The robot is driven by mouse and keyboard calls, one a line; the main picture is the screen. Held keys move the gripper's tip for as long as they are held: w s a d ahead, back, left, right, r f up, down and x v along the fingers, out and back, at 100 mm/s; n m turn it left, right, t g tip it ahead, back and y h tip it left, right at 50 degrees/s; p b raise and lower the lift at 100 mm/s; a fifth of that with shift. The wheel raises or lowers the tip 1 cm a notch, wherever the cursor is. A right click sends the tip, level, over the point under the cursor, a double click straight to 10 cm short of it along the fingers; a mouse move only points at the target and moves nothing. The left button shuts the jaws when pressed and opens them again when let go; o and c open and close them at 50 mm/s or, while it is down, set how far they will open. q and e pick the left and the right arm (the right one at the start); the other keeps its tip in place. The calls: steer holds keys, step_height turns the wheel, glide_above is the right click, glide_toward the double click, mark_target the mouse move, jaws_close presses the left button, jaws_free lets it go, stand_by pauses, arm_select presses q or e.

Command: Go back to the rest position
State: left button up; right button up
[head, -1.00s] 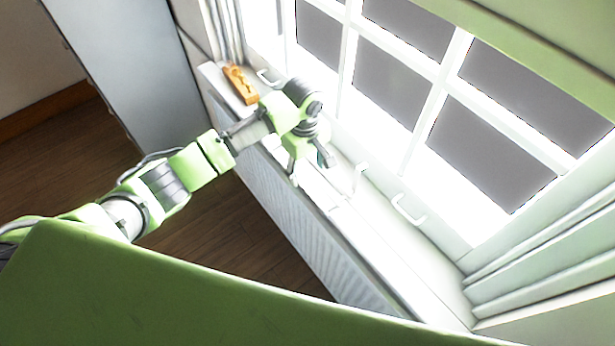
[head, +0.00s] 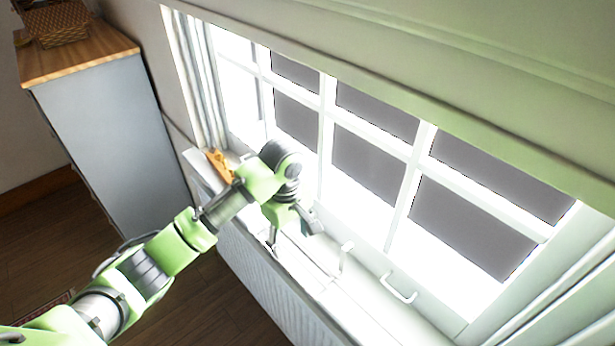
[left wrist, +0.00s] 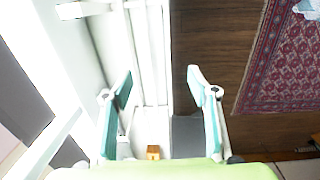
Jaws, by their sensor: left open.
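My left arm comes in from the lower left of the head view. My left gripper (head: 292,236) hangs over the white window sill (head: 345,305), with its two fingers spread and nothing between them. In the left wrist view the two fingers (left wrist: 160,90) stand apart on either side of the frame, with an empty gap. I cannot tell the exact height of the fingertips above the sill. My right gripper is in neither view.
An orange wooden object (head: 217,164) lies on the sill's far end. The window (head: 405,190) with white handles is close on the right. A grey cabinet (head: 110,130) stands at the left, with a wicker basket (head: 58,28) on top. A red patterned rug (left wrist: 275,60) lies on the floor.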

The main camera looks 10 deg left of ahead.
arm_select(q)
steer(key=s+d+f+m+t+h, duration=0.1)
steer(key=s+d+f+m, duration=0.1)
steer(key=s+f+m, duration=0.3)
steer(key=s+d+f+m+h, duration=0.1)
steer(key=s+d+f+m, duration=0.1)
steer(key=s, duration=0.5)
steer(key=s+a+m+t+y, duration=0.2)
steer(key=s+a+m, duration=0.3)
steer(key=s+a, duration=0.75)
steer(key=s+d+f+g+b, duration=0.1)
steer(key=s+f+b, duration=0.15)
steer(key=f, duration=1.35)
steer(key=s+f+b, duration=0.1)
steer(key=f+b, duration=0.3)
steer(key=f, duration=1.1)
steer(key=s+a+f+b, duration=0.1)
steer(key=s+f+b, duration=0.1)
steer(key=s+f, duration=0.6)
steer(key=s+a+f+g+b, duration=0.1)
steer(key=s+a+f+b, duration=0.1)
steer(key=s+f, duration=0.7)
step_height(320, 180, down, 6)
steer(key=shift+s+r+m+b, duration=0.15)
steer(key=shift+r+m+b, duration=0.2)
steer(key=shift+b, duration=0.4)
